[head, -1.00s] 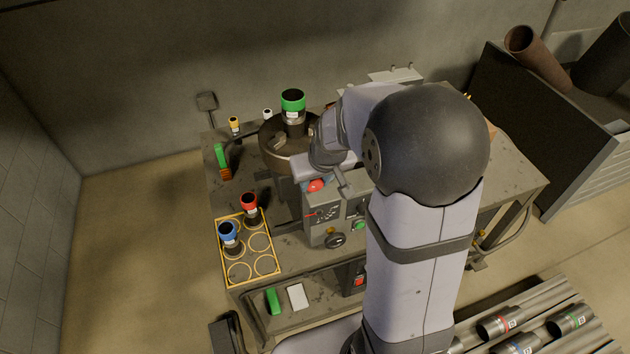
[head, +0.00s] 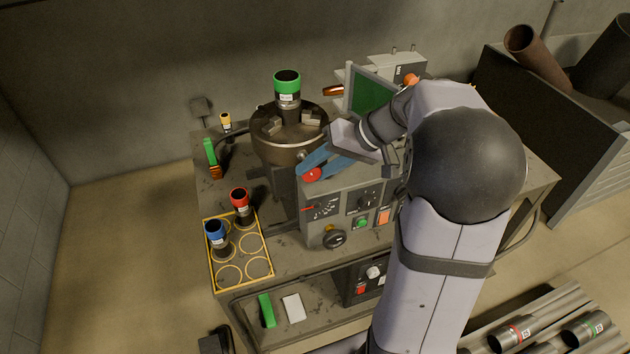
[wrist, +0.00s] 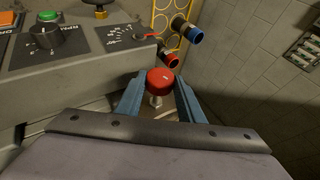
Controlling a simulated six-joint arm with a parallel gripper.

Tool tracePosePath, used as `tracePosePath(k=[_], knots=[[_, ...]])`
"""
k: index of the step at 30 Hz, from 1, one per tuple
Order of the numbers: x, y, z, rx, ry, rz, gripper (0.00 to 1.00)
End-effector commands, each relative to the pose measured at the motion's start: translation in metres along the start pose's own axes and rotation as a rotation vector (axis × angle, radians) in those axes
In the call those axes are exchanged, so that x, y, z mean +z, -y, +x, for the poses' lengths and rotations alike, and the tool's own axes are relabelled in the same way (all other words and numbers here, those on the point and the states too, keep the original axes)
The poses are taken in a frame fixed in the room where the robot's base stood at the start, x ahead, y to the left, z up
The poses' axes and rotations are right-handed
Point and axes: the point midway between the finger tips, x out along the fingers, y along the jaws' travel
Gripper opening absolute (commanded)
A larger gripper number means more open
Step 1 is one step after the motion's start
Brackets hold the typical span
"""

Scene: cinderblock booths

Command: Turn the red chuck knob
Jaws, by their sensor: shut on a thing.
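The red chuck knob (head: 312,174) sits at the top left corner of the grey control box (head: 345,200), beside the round chuck (head: 285,148). In the wrist view, the knob (wrist: 160,81) is on a short metal stem between my blue fingers. My gripper (head: 311,164) comes in from the right, tilted, and is shut on the knob; it also shows in the wrist view (wrist: 158,92). A dark tube with a green band (head: 287,90) stands upright in the chuck among its jaws. The finger contact is partly hidden in the head view.
A yellow-edged rack (head: 241,271) at the left holds a red-banded tube (head: 241,205) and a blue-banded tube (head: 217,238). A green screen (head: 368,98) stands behind my wrist. The panel has a black dial (head: 334,239) and buttons.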

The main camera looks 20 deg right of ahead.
Motion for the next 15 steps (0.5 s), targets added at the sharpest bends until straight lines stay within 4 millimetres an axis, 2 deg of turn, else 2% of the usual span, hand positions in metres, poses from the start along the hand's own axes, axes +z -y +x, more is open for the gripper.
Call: tracePosePath(k=[1,15], knots=[[0.0009,-0.0070,0.0043,-0.040,-0.004,0.021,0.12],[0.0011,-0.0088,0.0028,-0.337,0.000,0.143,0.12]])
